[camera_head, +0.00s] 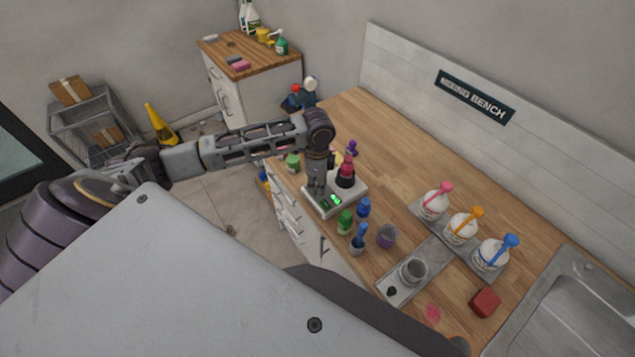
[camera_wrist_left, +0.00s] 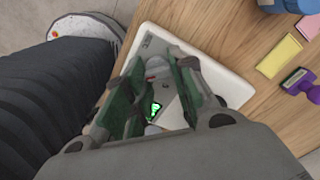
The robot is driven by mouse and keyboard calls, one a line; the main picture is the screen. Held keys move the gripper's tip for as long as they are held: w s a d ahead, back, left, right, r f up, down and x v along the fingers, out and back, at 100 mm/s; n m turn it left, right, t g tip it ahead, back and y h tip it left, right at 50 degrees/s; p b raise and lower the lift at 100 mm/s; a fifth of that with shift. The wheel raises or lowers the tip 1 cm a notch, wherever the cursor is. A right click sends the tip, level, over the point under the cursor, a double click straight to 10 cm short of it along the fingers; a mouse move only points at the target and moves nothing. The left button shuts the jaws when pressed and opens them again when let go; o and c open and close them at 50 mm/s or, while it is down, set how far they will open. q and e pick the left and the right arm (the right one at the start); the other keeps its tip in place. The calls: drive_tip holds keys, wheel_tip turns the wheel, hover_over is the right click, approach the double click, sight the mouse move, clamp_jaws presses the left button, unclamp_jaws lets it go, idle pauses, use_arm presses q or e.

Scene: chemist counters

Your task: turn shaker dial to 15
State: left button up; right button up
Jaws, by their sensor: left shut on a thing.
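The shaker (camera_head: 353,195) is a white, flat box on the wooden bench, with a small lit green display (camera_head: 336,199) on its panel. A dark red flask (camera_head: 345,176) stands on it. My left gripper (camera_head: 316,190) points down over the shaker's left side, beside the display. In the left wrist view the shaker (camera_wrist_left: 235,88) lies below the gripper fingers (camera_wrist_left: 158,100), and the green display (camera_wrist_left: 155,110) shows between them. The fingers are shut on the dial, which they mostly hide. The dial's setting and the display's digits are too small to read. My right gripper is out of view.
Green (camera_head: 345,222) and blue (camera_head: 363,207) bottles and a purple cup (camera_head: 387,236) stand close in front of the shaker. Wash bottles (camera_head: 461,228) stand on a tray farther right.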

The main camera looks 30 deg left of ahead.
sight(317, 185)
use_arm(q)
drive_tip(key=shift+w+r, duration=0.1)
idle(0.3)
drive_tip(key=o, duration=1)
drive_tip(key=shift+o, duration=0.2)
wheel_tip(317, 185, up, 12)
idle(0.8)
